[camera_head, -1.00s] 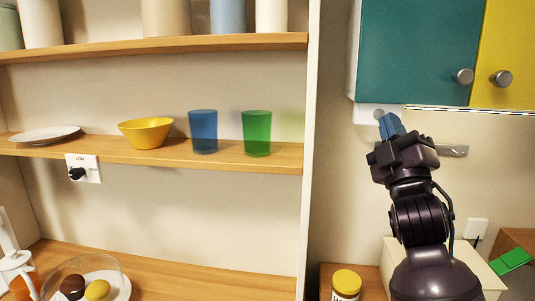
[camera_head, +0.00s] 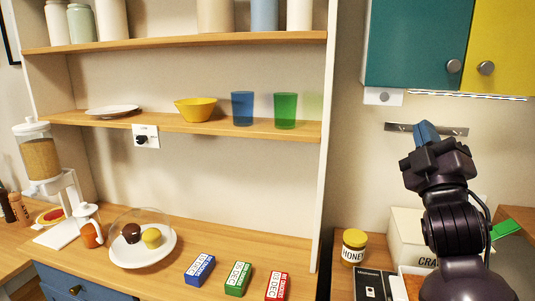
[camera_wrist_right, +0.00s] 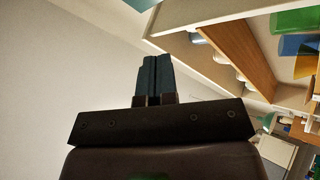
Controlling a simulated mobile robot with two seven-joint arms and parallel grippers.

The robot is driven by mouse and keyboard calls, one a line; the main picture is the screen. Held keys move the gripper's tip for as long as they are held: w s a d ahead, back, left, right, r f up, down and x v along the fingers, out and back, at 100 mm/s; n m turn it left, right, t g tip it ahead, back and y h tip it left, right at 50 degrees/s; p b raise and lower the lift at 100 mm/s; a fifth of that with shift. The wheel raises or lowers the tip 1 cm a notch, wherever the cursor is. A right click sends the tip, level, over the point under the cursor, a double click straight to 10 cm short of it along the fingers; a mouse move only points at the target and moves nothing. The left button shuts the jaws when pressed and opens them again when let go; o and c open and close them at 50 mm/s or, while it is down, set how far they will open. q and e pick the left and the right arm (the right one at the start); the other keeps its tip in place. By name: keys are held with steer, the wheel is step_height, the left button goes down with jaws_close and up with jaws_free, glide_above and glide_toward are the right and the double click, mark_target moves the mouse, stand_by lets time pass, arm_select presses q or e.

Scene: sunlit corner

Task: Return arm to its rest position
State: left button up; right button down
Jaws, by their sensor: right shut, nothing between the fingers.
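My right gripper (camera_head: 426,133) is raised on my right arm at the right of the head view, in front of the wall below the teal cabinet. Its blue fingers point up and are shut with nothing between them. The shut fingers also show in the right wrist view (camera_wrist_right: 153,75), with shelves beyond them to the right. The fingertips overlap the metal wall strip (camera_head: 398,127) in the head view; I cannot tell whether they touch it. My left gripper is not in view.
The teal cabinet (camera_head: 415,45) hangs above the gripper. A honey jar (camera_head: 354,247) and a crate stand below. To the left, a shelf holds a yellow bowl (camera_head: 196,109), a blue cup (camera_head: 242,108) and a green cup (camera_head: 285,111). Small boxes (camera_head: 237,279) lie on the counter.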

steer(key=s+d+f+m+g, duration=0.15)
steer(key=f+g, duration=0.25)
steer(key=f, duration=0.5)
steer(key=s+d+f+m+g+h, duration=0.1)
steer(key=s+f+m+g, duration=0.15)
steer(key=f, duration=0.65)
steer(key=s+d+f+m+g, duration=0.1)
steer(key=s+f+m+g, duration=0.1)
steer(key=f+g, duration=0.5)
steer(key=s+a+f+m+g+y, duration=0.25)
steer(key=s+f+m+g, duration=0.4)
steer(key=s+f, duration=1.5)
arm_select(q)
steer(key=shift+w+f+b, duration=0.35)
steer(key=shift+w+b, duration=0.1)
steer(key=shift+b, duration=0.05)
arm_select(e)
steer(key=w+f+n+t, duration=0.2)
steer(key=w+f+t, duration=0.3)
steer(key=f, duration=0.5)
steer(key=shift+w+a+f+n+t, duration=0.15)
steer(key=shift+w+f+n+t, duration=0.05)
steer(key=shift+w+n+t, duration=0.2)
